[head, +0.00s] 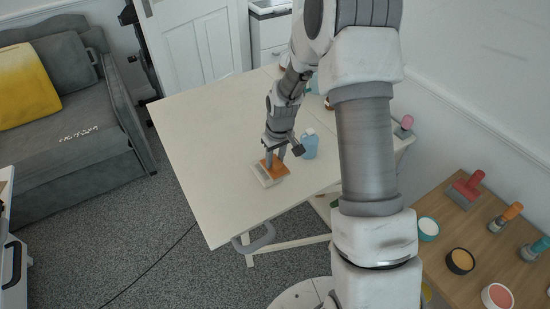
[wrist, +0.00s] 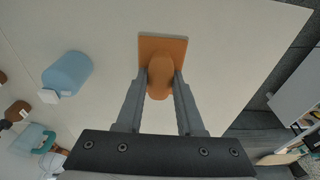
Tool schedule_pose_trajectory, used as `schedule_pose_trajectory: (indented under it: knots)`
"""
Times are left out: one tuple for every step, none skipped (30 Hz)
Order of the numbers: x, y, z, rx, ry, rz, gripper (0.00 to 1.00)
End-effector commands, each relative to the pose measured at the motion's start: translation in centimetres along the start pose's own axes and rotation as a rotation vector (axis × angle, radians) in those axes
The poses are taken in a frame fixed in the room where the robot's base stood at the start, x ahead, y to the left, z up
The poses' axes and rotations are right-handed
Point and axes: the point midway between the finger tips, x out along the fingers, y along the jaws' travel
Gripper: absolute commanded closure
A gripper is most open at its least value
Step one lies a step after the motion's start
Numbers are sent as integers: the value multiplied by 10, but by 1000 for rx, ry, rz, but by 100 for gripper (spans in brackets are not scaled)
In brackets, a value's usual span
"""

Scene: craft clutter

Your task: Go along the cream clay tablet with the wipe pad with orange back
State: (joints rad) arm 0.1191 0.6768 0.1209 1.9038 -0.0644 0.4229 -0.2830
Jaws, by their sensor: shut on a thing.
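The wipe pad with orange back (head: 275,170) is in my gripper (head: 276,153), low over the table. In the wrist view the pad (wrist: 175,45) shows a square orange back and a rounded orange knob, and my gripper (wrist: 160,80) is shut on the knob. The cream clay tablet (head: 265,181) is a small pale slab on the table. The pad is over its upper part in the head view and hides some of it. I cannot tell if the pad touches it. I cannot make out the tablet in the wrist view.
A light blue bottle (head: 310,145) stands on the cream table (head: 210,150) just right of my gripper; it also shows in the wrist view (wrist: 68,72). The left of the table is clear. A wooden side table (head: 480,237) at right holds tubs and handled tools.

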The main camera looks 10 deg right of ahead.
Motion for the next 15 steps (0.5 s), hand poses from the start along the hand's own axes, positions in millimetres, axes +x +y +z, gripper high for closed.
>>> schedule_pose_trajectory:
  knots:
    - [1, 0, 0, 1, 1, 0, 100]
    - [1, 0, 0, 1, 1, 0, 100]
    - [3, 0, 1, 1, 0, 0, 100]
    - [5, 0, 1, 1, 0, 0, 100]
    - [7, 0, 2, 1, 0, 0, 100]
    - [10, 0, 2, 1, 0, 0, 100]
    - [13, 0, 2, 1, 0, 0, 100]
    - [16, 0, 3, 1, 0, 0, 100]
    - [20, 0, 4, 1, 0, 0, 100]
    - [23, 0, 4, 1, -1, 0, 100]
    - [26, 0, 5, 1, -1, 0, 100]
    - [30, 0, 5, 1, -1, 0, 100]
    - [34, 0, 6, 1, 0, 0, 100]
    - [37, 0, 6, 1, 0, 0, 100]
    - [41, 0, 7, 1, 0, 0, 100]
